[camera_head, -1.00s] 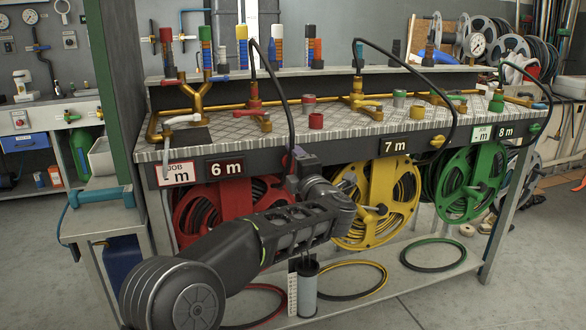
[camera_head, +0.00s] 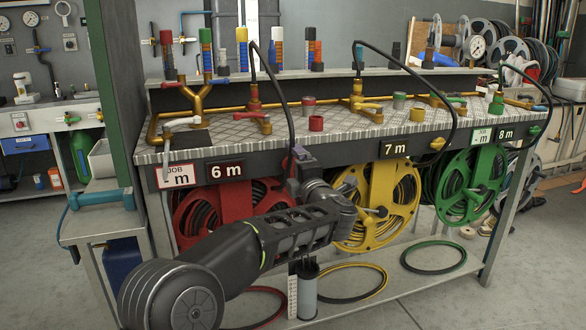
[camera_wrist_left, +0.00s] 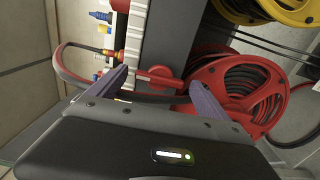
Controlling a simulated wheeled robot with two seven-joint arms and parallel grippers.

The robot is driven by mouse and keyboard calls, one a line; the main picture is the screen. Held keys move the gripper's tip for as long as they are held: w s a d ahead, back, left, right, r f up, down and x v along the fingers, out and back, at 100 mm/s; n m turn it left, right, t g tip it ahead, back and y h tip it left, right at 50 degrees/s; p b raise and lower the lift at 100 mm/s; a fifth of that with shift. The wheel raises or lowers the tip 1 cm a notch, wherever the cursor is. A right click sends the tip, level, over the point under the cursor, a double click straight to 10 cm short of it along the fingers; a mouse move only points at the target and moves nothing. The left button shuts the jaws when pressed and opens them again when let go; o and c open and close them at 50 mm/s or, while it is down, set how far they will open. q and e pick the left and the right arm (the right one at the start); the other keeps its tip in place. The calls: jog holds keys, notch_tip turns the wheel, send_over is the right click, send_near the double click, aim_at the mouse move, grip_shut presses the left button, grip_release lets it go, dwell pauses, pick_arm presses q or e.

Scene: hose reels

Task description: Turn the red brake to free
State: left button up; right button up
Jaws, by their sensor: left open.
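In the left wrist view, a red knob (camera_wrist_left: 157,78), which looks like the red brake, sticks out from the dark front panel of the bench. It lies between the two purple fingers of my left gripper (camera_wrist_left: 158,88), which are open and apart. Whether either finger touches it I cannot tell. In the head view my left gripper (camera_head: 295,162) is at the bench front, right of the 6 m sign (camera_head: 226,170), and mostly hides the knob. The red reel (camera_head: 190,215) hangs below, partly behind my arm. My right gripper is not in view.
The yellow reel (camera_head: 350,232) and green reel (camera_head: 483,180) hang to the right, with a yellow knob (camera_head: 438,144) and green knob (camera_head: 535,131) on the front panel. A black hose (camera_head: 290,120) loops down close beside my left gripper. The bench top (camera_head: 350,127) carries brass pipes.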

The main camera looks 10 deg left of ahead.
pick_arm(q)
jog(key=v, duration=0.7)
jog(key=shift+s+p, duration=0.25)
jog(key=shift+p, duration=0.2)
jog(key=shift+d, duration=0.15)
